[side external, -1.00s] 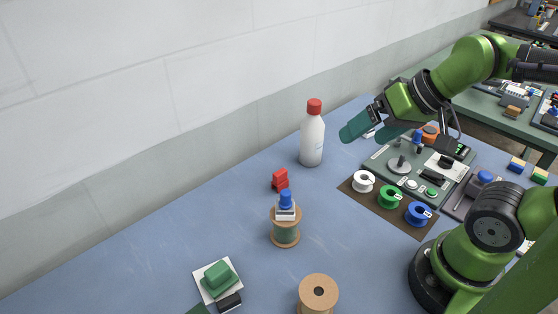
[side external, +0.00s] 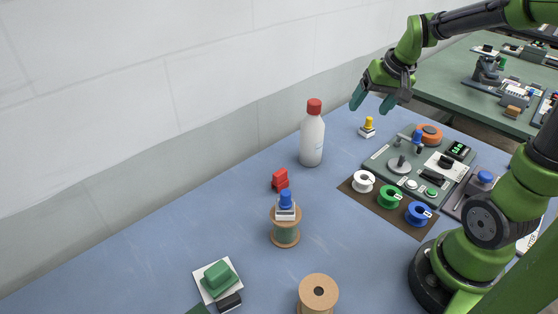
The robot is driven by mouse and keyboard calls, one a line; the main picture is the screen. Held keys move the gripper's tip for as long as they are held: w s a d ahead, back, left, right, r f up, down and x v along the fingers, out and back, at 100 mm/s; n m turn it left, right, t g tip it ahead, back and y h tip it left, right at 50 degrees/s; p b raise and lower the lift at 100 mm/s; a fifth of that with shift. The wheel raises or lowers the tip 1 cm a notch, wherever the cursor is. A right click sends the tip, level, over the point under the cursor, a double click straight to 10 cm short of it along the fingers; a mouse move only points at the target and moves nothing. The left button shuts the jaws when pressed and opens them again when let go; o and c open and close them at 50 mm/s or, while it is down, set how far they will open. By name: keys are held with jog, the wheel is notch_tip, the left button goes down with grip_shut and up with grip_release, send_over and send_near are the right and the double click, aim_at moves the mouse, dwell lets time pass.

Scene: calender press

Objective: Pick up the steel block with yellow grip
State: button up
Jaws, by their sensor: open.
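The steel block with yellow grip (side external: 367,128) stands upright on the blue table, behind the press panel and right of the white bottle. My gripper (side external: 371,103) is open and empty, with its teal fingers pointing down. It appears above and beyond the block in the picture; the exact gap cannot be told. A similar block with a blue grip (side external: 285,205) sits on top of a wooden spool (side external: 285,233) nearer the front.
A white bottle with red cap (side external: 312,138) stands left of the yellow-grip block. The press panel (side external: 378,165) lies to its right, with white, green and blue spools (side external: 389,196) on a brown mat in front. The table's left-middle is clear.

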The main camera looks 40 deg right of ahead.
jog(key=g+h, duration=0.1)
send_near(369, 118)
jog(key=s+a+r, duration=0.3)
jog(key=a, duration=0.2)
jog(key=w+d+n, duration=0.2)
jog(key=d, duration=0.1)
jog(key=shift+h, duration=0.3)
jog(key=x, duration=1)
jog(key=shift+w+d+f, duration=0.1)
jog(key=shift+d+f, duration=0.05)
jog(key=shift+f, duration=0.15)
jog(key=shift+d+x, duration=0.2)
jog(key=shift+x, duration=1.15)
jog(key=shift+d+x, duration=0.2)
jog(key=shift+x, duration=1.1)
jog(key=shift+r, duration=0.1)
jog(key=c, duration=1.2)
